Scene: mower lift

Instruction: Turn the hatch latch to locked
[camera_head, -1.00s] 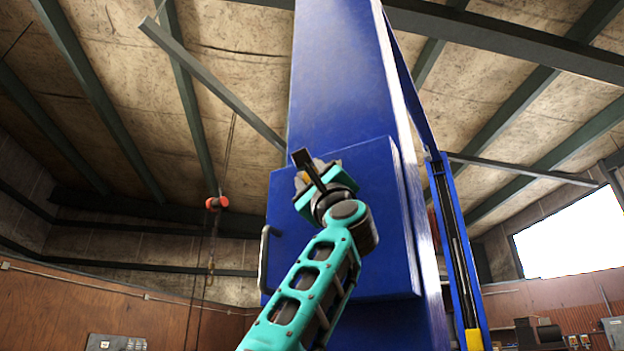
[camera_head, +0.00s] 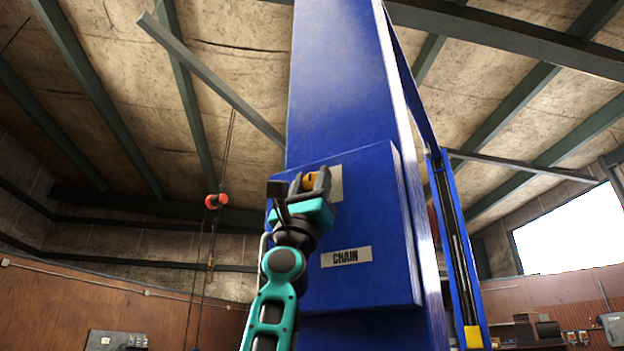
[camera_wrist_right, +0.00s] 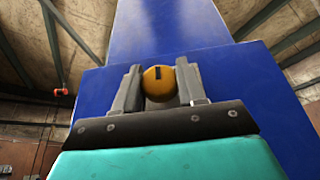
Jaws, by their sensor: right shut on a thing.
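The hatch latch is a round yellow-orange knob (camera_wrist_right: 158,82) with a dark mark at its top; it also shows in the head view (camera_head: 311,181). It sits on the upper part of the blue hatch (camera_head: 374,225) on the column. My right gripper (camera_head: 310,182) is shut on the latch, with one grey finger on each side in the right wrist view (camera_wrist_right: 160,88). A pale label behind the fingers is partly hidden. A "CHAIN" label (camera_head: 346,257) is on the hatch below. My left gripper is not in view.
The hatch handle (camera_head: 264,248) is at its left edge, partly behind my arm. A blue column (camera_head: 340,80) rises behind the hatch. A red hoist block (camera_head: 216,201) with a hanging chain is at the left. A second blue post (camera_head: 456,250) stands at the right.

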